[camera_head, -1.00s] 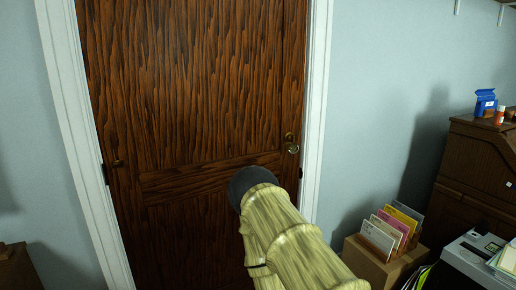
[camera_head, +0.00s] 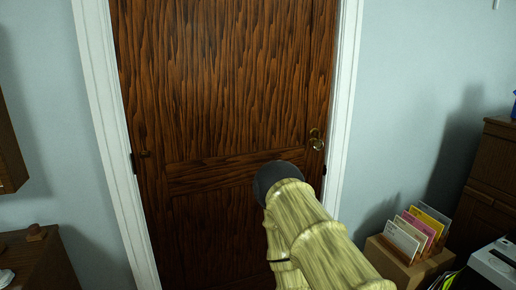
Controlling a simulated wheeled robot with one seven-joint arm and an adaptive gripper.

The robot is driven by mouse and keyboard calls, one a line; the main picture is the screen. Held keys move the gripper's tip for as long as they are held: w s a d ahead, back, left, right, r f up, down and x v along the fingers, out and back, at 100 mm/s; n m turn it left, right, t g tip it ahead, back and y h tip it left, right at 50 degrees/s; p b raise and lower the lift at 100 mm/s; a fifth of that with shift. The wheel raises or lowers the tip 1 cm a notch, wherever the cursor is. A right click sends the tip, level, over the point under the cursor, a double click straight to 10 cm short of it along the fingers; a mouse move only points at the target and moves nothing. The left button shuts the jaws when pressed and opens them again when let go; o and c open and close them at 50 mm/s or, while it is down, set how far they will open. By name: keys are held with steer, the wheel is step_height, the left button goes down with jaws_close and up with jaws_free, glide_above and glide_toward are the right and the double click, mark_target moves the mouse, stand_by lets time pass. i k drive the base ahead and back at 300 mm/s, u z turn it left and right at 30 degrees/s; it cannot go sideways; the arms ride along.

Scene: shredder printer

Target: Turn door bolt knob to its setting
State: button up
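A dark brown wood door (camera_head: 225,80) in a white frame fills the middle of the head view. A small brass fitting with a pale round knob (camera_head: 317,144) sits near its right edge. A small dark brown knob-like piece (camera_head: 145,153) sits near its left edge. I cannot tell which is the bolt knob, or how either is turned. My yellowish arm rises from the bottom right and ends in a dark round part below and left of the pale knob. No fingers show; my gripper is hidden or out of view.
A box with colourful cards or folders (camera_head: 415,236) stands at the lower right, by a brown cabinet (camera_head: 490,185) and a white device (camera_head: 496,262). A brown cabinet (camera_head: 40,262) stands at the lower left, with a wall unit (camera_head: 10,150) above it.

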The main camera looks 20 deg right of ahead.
mark_target(314, 133)
steer(key=k, duration=0.5)
steer(key=z, duration=2.1)
steer(key=i, duration=1.25)
steer(key=u, duration=2.55)
